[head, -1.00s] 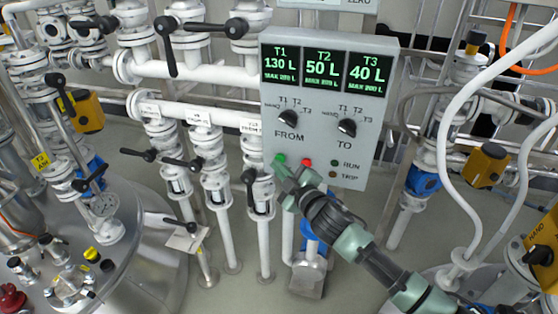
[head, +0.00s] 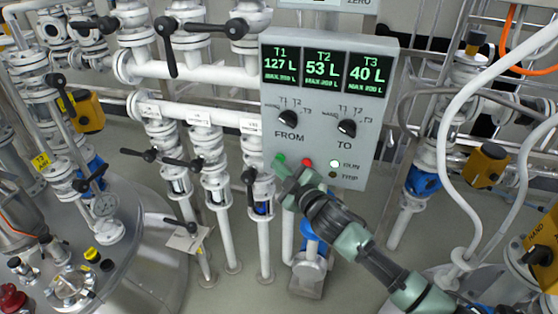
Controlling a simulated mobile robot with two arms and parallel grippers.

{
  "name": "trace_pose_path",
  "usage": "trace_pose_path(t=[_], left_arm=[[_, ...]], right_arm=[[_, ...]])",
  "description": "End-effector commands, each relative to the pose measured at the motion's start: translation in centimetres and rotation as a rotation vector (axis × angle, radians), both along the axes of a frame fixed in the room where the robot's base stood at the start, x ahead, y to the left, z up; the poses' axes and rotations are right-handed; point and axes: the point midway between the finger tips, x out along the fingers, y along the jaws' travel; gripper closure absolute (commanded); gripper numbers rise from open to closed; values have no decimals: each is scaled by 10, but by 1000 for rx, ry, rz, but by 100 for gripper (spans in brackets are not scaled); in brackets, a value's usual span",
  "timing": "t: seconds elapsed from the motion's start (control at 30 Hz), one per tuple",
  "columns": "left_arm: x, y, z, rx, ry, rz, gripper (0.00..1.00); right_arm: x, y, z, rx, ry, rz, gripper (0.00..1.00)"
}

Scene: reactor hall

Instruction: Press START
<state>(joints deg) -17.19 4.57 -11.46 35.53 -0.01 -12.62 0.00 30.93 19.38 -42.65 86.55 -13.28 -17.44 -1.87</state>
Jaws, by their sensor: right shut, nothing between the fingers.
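The grey control panel (head: 275,145) stands in the middle of the head view. Its green button (head: 280,158) is at the lower left, with the tips of my right gripper (head: 283,169) at it; I cannot tell whether they touch. My right gripper is shut and empty. A red button (head: 307,162) sits just right of it. The RUN lamp (head: 334,163) is lit and the TRIP lamp (head: 333,175) is dark. The display (head: 318,70) reads T1 127 L, T2 53 L, T3 40 L. The FROM knob (head: 288,119) and TO knob (head: 347,127) are above the buttons. My left gripper is not in view.
White pipes with black-handled valves (head: 200,142) stand close left of the panel. A steel tank (head: 130,240) fills the lower left. A white hose (head: 447,150) and a blue-fitted valve pipe (head: 422,180) stand at the right.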

Motion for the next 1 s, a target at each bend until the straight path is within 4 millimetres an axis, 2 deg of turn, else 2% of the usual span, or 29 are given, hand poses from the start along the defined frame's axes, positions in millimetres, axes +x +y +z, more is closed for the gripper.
trace_pose_path(t=[0.27,0.63,1.0], left_arm=[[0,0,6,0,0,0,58],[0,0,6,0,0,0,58],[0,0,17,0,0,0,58]], right_arm=[[-13,4,0,0,2,-2,100],[-17,6,0,1,1,-1,100],[-50,18,0,1,2,0,100]])
